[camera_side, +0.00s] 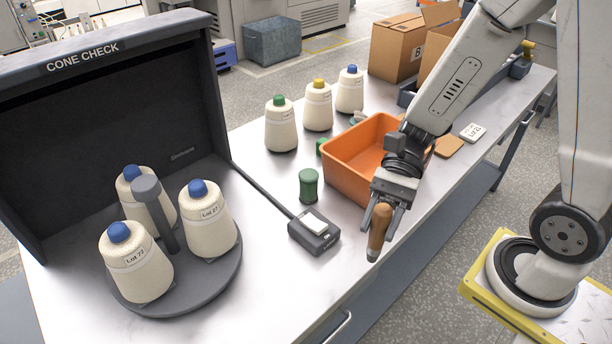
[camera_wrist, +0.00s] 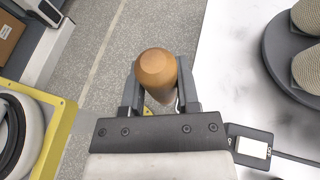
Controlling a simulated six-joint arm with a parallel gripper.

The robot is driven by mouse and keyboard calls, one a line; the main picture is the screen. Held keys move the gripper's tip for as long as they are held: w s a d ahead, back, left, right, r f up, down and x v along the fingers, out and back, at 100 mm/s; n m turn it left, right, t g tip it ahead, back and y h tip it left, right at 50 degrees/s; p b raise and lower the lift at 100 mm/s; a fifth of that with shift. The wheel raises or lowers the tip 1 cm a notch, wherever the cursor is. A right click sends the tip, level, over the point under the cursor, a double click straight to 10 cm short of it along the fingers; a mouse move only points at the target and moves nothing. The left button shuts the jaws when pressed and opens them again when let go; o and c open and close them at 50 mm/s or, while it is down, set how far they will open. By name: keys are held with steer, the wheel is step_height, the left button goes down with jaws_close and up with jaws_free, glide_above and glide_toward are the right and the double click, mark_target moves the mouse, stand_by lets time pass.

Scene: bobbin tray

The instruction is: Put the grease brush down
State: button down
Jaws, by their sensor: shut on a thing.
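The grease brush shows as a brown wooden handle (camera_side: 380,228) with a darker lower tip, hanging roughly upright. My gripper (camera_side: 384,208) is shut on it, near the table's front edge to the right of the small dark box. In the wrist view the rounded end of the wooden handle (camera_wrist: 157,72) sits between the two fingers of my gripper (camera_wrist: 160,100). I cannot see any bristles. Whether the handle touches anything below is not clear; in the wrist view, floor shows beyond it.
An orange bin (camera_side: 352,152) stands just behind my gripper. A small dark box with a white top (camera_side: 314,231) and a green spool (camera_side: 308,186) are to the left. Several yarn cones stand on the table and on a round grey turntable (camera_side: 226,272). Bare tabletop (camera_side: 270,300) lies in front.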

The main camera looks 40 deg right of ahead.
steer(key=shift+a, duration=0.1)
steer(key=a+t, duration=0.1)
steer(key=a, duration=0.9)
steer(key=shift+s+a+r+m, duration=0.15)
steer(key=shift+a+m, duration=0.15)
steer(key=w+a+f, duration=0.7)
steer(key=w+f, duration=0.2)
steer(key=w, duration=0.2)
steer(key=shift+a+f, duration=0.2)
steer(key=shift+a, duration=0.2)
steer(key=shift+w+a+f, duration=0.1)
steer(key=shift+f, duration=0.8)
steer(key=shift+w+a+f, duration=0.1)
steer(key=shift+f, duration=0.8)
